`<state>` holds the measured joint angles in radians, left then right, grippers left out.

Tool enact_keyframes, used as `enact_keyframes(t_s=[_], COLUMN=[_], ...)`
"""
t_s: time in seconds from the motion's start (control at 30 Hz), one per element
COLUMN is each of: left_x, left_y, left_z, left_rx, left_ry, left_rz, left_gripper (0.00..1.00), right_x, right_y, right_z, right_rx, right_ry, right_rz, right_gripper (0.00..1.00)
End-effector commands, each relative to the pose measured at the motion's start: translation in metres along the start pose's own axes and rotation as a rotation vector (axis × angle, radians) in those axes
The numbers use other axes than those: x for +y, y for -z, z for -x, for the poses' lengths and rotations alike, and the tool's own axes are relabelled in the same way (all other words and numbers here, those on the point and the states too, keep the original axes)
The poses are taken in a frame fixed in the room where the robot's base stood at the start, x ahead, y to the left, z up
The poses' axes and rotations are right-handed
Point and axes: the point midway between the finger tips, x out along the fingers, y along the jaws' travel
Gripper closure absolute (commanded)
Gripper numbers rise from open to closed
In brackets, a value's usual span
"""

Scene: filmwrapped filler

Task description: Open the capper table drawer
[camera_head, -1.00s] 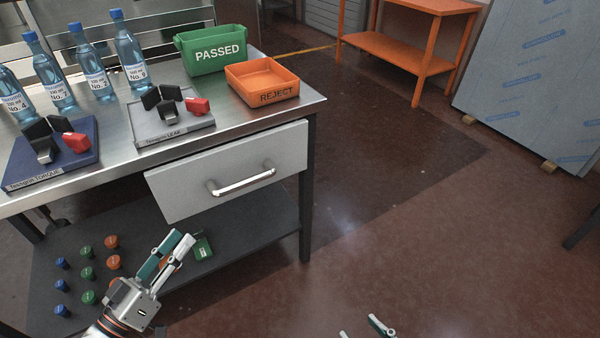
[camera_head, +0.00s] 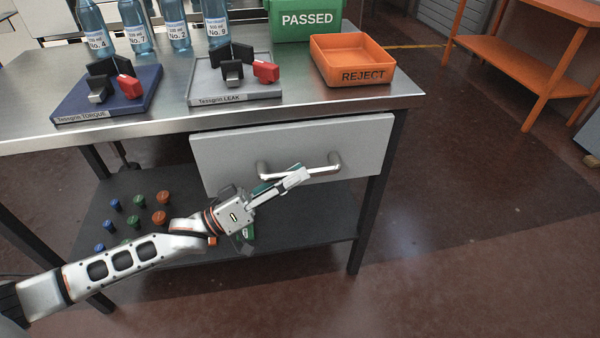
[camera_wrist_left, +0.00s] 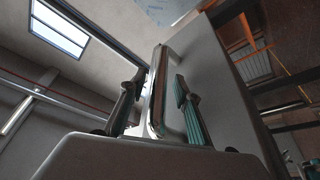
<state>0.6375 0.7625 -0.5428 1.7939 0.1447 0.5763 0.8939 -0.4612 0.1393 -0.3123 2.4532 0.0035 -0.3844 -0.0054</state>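The capper table drawer has a light grey front (camera_head: 225,152) under the steel tabletop, its top edge close beneath the table edge. Its silver bar handle (camera_head: 325,170) runs across the middle of the front. My left gripper (camera_head: 297,175) is at the handle, and its fingers cover part of the bar. In the left wrist view the handle (camera_wrist_left: 158,95) runs between the two parted fingers of the left gripper (camera_wrist_left: 159,80), with a visible gap on each side. The drawer front (camera_wrist_left: 215,90) also shows there. My right gripper is not in view.
On the tabletop (camera_head: 160,119) stand a blue torque fixture (camera_head: 140,100), a grey leak fixture (camera_head: 205,90), bottles (camera_head: 134,25), a green PASSED bin (camera_head: 305,32) and an orange REJECT tray (camera_head: 352,62). Caps (camera_head: 160,217) stand on the lower shelf (camera_head: 305,225).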

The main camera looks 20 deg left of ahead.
Motion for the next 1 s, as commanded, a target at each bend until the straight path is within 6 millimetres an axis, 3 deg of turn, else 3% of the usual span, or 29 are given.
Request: enact_keyframes(t_s=[0.17, 0.43, 0.57, 0.83, 1.0], left_x=[0.000, 0.000, 0.000, 0.003, 0.017], left_y=[-0.001, -0.001, -0.001, -0.001, -0.006], left_z=[-0.011, -0.013, -0.013, -0.012, -0.010], left_rx=[-0.001, -0.001, -0.001, -0.001, 0.001], left_ry=[0.000, 0.001, 0.001, 0.000, -0.002], left_rz=[0.000, -0.001, -0.001, -0.001, -0.001], left_gripper=[0.68, 0.68, 1.00, 1.00, 1.00], right_x=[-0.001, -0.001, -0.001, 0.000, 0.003], right_y=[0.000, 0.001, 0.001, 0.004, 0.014], right_z=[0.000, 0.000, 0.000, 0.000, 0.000], right_rx=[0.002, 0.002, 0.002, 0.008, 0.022], right_ry=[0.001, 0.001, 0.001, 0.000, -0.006], right_rz=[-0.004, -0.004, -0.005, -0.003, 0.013], right_gripper=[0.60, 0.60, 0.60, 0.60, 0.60])
